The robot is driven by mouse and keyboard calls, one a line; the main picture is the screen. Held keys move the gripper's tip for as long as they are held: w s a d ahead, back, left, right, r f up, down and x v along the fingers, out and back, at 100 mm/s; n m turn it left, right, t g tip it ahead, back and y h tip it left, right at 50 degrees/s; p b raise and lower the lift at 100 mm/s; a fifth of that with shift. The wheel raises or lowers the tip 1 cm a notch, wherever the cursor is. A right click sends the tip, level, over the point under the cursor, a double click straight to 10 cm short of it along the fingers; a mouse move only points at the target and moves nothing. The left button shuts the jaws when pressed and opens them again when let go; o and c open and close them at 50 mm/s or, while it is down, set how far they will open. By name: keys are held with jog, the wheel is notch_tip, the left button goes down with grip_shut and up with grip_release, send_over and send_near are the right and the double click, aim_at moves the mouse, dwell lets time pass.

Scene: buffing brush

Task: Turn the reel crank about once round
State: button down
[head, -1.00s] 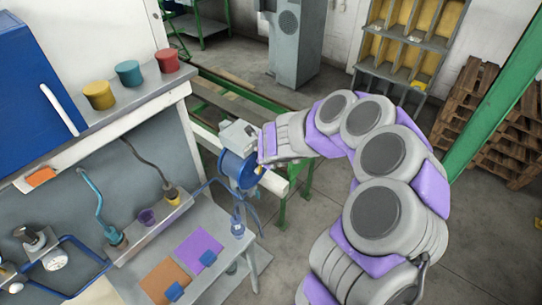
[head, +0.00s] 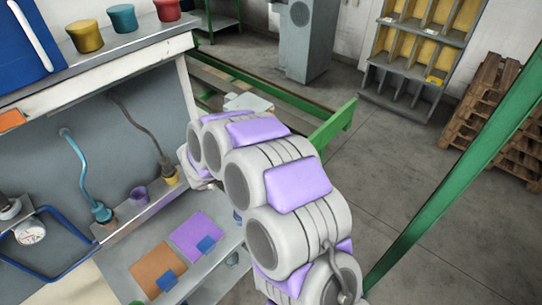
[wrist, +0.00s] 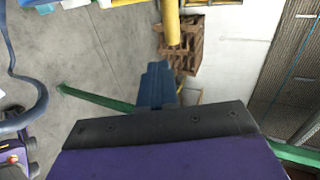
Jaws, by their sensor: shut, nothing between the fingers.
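The reel and its crank are hidden behind my arm in the head view. In the wrist view, a yellow cylinder (wrist: 172,22), which looks like the crank's handle, hangs in from the top edge. My gripper (wrist: 158,72) is shut and empty, its blue-grey fingertips pointing up the picture, just below the yellow cylinder's end. A gap shows between them in the picture; I cannot tell the depth. In the head view my gripper's fingers are hidden by my own arm links.
A blue hose (wrist: 36,105) loops at the left of the wrist view. The bench (head: 222,262) holds purple and orange mats. Coloured pots (head: 122,18) stand on the shelf. A green post (head: 465,175) slants at the right. The floor between is clear.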

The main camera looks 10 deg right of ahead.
jog(key=s+a+f+t+h+b, duration=0.1)
jog(key=s+a+t+h+b, duration=0.15)
jog(key=a+b, duration=0.4)
jog(key=x, duration=1.2)
jog(key=shift+w+r+h+p, duration=0.15)
jog(key=shift+w+h+p, duration=0.25)
jog(key=shift+w, duration=0.25)
jog(key=shift+d, duration=0.1)
jog(key=shift+w+d+g+y+p, duration=0.5)
jog(key=shift+d+y+p, duration=0.15)
jog(key=shift+p, duration=0.05)
jog(key=shift+w+d+g+y+p, duration=0.5)
jog(key=shift+d+y+p, duration=0.1)
jog(key=shift+d+p, duration=0.1)
jog(key=shift+r, duration=0.1)
